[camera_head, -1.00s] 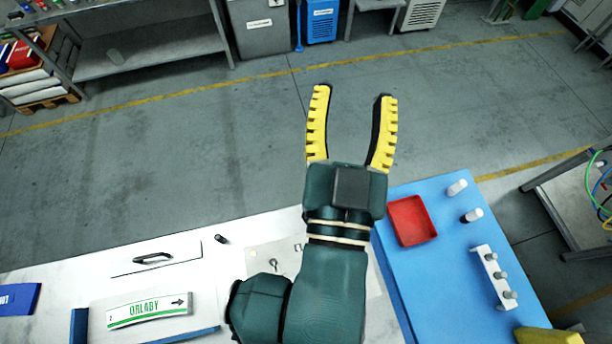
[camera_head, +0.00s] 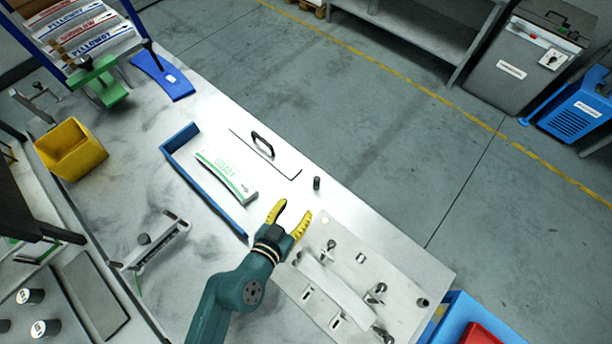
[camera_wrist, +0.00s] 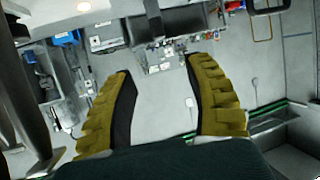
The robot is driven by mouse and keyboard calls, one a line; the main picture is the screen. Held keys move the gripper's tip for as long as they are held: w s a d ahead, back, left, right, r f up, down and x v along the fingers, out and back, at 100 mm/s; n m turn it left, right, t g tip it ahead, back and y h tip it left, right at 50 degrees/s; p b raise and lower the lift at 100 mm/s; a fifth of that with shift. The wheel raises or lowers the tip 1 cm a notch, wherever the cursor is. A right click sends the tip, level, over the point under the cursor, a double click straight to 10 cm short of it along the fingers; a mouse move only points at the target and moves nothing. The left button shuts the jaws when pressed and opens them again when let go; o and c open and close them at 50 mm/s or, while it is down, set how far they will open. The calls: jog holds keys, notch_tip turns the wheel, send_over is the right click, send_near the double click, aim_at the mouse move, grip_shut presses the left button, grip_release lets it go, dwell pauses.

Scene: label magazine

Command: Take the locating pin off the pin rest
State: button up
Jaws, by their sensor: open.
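My gripper (camera_head: 292,210) is open and empty, its yellow fingers spread near the left corner of the pale fixture plate (camera_head: 403,325). In the wrist view my gripper (camera_wrist: 158,66) has nothing between its fingers and faces the far room. A short dark upright pin (camera_head: 317,183) stands on the white table, beyond and slightly right of the fingertips and apart from them. It looks like the locating pin, but I cannot tell for sure. No separate pin rest can be made out under it.
The fixture plate carries clamps and a curved strip. A black handle (camera_head: 262,143) stands behind. A yellow bin (camera_head: 72,150) and green clamp (camera_head: 103,82) are far left.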

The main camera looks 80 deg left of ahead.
aim_at(317, 178)
jog(key=x, duration=1.4)
jog(key=shift+w+a, duration=0.1)
jog(key=shift+w, duration=0.1)
grip_shut()
jog(key=shift+r+p, duration=0.2)
jog(key=shift+p, duration=0.15)
jog(key=shift+r+p, duration=2.5)
jog(key=shift+r, duration=0.4)
